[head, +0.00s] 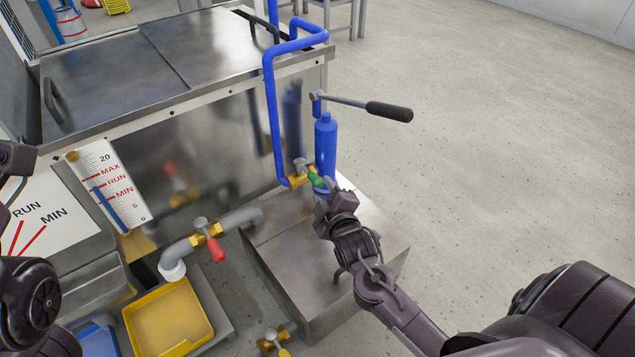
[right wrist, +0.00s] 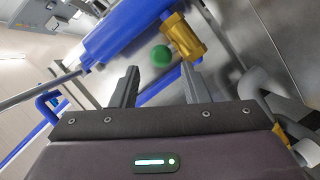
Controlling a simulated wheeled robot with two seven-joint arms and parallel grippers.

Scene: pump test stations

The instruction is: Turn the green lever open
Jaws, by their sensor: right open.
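The green lever (head: 317,180) sits on a brass valve (head: 299,180) at the foot of the blue pump cylinder (head: 326,145). In the right wrist view the lever's green end (right wrist: 162,56) shows just beyond my fingertips, beside the brass valve body (right wrist: 185,36). My right gripper (head: 333,197) is at the lever, close in front of it. Its two fingers stand apart in the right wrist view (right wrist: 160,80), with the green end ahead of the gap and not clearly between them. Part of the lever is hidden by the gripper in the head view. My left gripper (head: 15,160) is only partly seen at the left edge.
A red-handled valve (head: 215,245) is on the grey pipe at lower left. A pump handle (head: 388,111) sticks out to the right above the cylinder. The steel tank (head: 200,130) stands behind. A yellow tray (head: 168,320) lies on the left. The floor at right is clear.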

